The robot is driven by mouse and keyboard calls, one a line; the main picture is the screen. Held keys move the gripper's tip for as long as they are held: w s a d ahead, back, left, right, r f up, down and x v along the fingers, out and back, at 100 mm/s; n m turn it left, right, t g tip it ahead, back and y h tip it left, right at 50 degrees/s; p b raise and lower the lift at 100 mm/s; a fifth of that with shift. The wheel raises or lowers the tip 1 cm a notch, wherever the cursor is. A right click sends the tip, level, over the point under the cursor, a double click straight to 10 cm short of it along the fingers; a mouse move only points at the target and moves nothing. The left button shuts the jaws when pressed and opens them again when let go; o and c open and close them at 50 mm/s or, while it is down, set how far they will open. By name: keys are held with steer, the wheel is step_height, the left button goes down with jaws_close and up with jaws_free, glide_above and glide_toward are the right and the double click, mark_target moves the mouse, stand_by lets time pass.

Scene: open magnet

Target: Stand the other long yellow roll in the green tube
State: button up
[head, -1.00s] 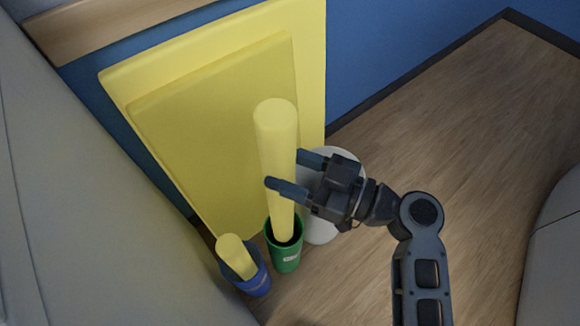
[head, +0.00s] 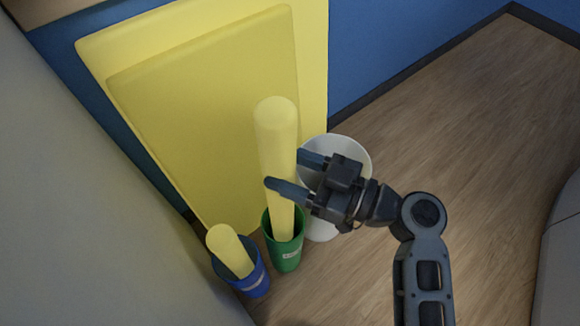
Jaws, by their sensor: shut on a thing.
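My gripper (head: 287,173) is shut on a long yellow roll (head: 277,130), with its fingers around the roll's middle. The roll is nearly upright. Its lower end is at the green tube (head: 285,254) and seems to be inside the tube's mouth, with dark interior showing beside it. Whether it touches the tube's bottom is hidden. A shorter-looking yellow roll (head: 229,247) leans in the blue tube (head: 256,282) to the left of the green one.
A white round bin (head: 345,145) stands behind my gripper, partly hidden by it. Big yellow panels (head: 205,110) lean on the blue wall (head: 420,45). A pale grey surface (head: 75,200) borders the left. The wooden floor (head: 480,140) is clear to the right.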

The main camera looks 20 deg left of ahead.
step_height(320, 180, down, 11)
steer(key=b, duration=1.1)
steer(key=shift+r, duration=0.15)
